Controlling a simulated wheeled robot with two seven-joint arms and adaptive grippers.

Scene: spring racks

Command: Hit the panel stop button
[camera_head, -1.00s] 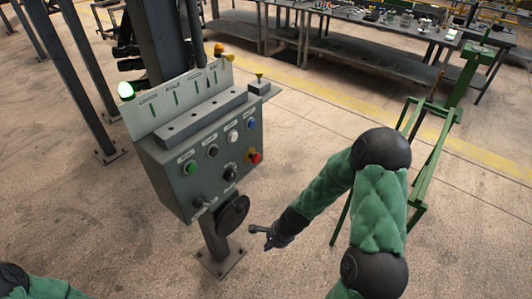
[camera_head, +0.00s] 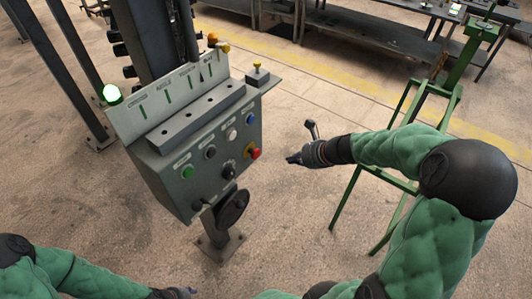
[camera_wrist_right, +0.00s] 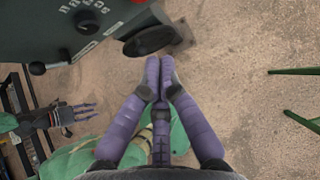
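The grey control panel (camera_head: 200,165) stands on a post left of centre in the head view. A bit of red shows at that view's top edge.
Green (camera_head: 187,172), black, white and blue controls sit near the stop button. A black round disc (camera_head: 232,208) hangs below the panel. A green metal frame (camera_head: 400,180) stands behind my right arm. A lit green lamp (camera_head: 112,93) is at the panel's left. Floor in front is clear.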

